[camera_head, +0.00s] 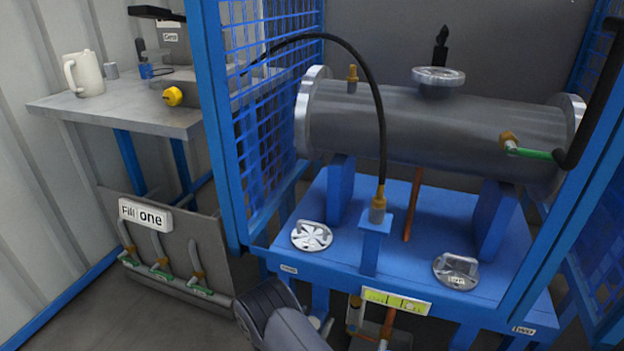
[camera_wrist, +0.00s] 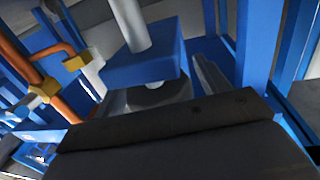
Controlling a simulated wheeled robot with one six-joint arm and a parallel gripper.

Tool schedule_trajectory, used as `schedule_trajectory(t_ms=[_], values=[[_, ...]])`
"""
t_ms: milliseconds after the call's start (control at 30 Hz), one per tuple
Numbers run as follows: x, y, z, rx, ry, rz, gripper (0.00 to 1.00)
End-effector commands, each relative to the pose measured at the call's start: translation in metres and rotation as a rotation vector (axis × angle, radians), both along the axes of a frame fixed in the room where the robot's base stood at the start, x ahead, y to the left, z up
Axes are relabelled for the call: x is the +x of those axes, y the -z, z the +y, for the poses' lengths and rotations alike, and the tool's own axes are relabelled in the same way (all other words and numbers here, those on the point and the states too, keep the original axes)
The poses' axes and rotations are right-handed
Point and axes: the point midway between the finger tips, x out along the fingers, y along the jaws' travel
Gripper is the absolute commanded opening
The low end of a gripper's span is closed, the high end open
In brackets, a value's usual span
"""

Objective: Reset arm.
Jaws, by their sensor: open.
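My gripper (camera_wrist: 145,58) shows in the wrist view as two pale fingers spread apart beyond a wide dark body along the bottom. It is open and I see nothing clamped in it. A blue block (camera_wrist: 145,65) with a grey post shows between the fingers; I cannot tell whether they touch it. In the head view, part of my dark arm reaches in at the bottom centre, below the front edge of the blue stand (camera_head: 400,290). The gripper itself is hidden in that view.
A flanged steel shell (camera_head: 430,125) rests on the stand, with two round metal lids (camera_head: 312,236) (camera_head: 457,271) in front. A black hose (camera_head: 378,110) arches down to a fitting. Blue mesh panels (camera_head: 265,100) flank it. Orange pipes (camera_wrist: 48,92) run close at left in the wrist view.

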Motion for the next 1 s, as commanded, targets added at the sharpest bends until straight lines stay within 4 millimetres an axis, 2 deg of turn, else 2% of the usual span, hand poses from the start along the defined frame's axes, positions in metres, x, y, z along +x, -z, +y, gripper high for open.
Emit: schedule_trajectory(t_ms=[1000], values=[[0.0021, 0.0004, 0.0079, 0.0, -0.534, 0.001, 0.71]])
